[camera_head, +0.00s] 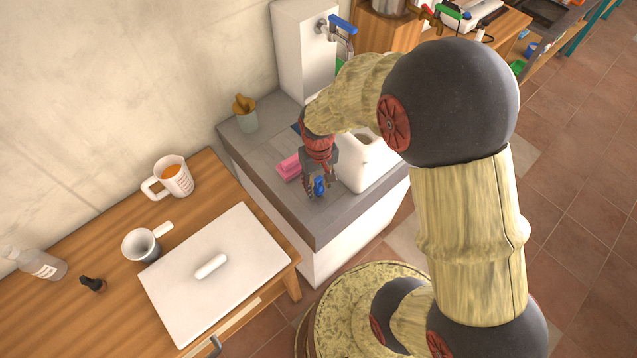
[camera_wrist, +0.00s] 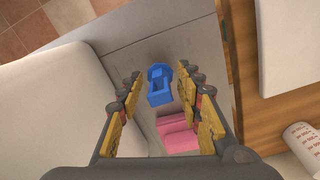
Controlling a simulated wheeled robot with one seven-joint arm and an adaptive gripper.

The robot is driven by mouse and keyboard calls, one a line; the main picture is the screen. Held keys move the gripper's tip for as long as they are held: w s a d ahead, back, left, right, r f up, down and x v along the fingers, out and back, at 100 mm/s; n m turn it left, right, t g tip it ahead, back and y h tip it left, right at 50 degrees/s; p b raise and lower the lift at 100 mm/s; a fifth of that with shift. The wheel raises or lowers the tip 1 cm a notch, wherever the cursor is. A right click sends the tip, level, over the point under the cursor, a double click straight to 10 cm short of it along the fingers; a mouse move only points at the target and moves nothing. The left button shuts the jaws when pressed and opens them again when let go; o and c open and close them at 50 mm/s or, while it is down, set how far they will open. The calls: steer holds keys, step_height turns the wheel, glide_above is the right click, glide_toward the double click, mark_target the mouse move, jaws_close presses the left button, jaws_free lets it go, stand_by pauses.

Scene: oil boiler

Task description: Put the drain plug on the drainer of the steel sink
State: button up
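A small blue piece (camera_head: 320,187), which may be the drain plug, is on the grey counter top (camera_head: 327,222). In the wrist view the blue piece (camera_wrist: 160,84) shows between my fingers, with a gap on each side. My gripper (camera_wrist: 161,86) is open and points down at the counter. In the head view my gripper (camera_head: 316,184) is over the counter, close around the blue piece; its fingers are small and partly hidden there. I cannot make out a steel sink drainer; my arm covers part of the area behind the white basin.
Pink sponges (camera_head: 289,167) lie beside my gripper. A white basin (camera_head: 358,177) stands close on its other side. The wooden table (camera_head: 205,168) at left holds mugs, a white board (camera_head: 215,285) and a small black object (camera_head: 92,284).

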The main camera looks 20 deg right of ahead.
step_height(320, 180, up, 13)
steer(key=p, duration=0.2)
steer(key=shift+f+p, duration=0.2)
steer(key=shift+p, duration=0.1)
steer(key=s+r+t, duration=0.5)
steer(key=s+r, duration=0.9)
steer(key=r, duration=0.5)
steer(key=shift+a+t, duration=0.3)
steer(key=shift+a, duration=0.05)
steer(key=shift+f+b, duration=0.55)
steer(key=shift+b, duration=0.1)
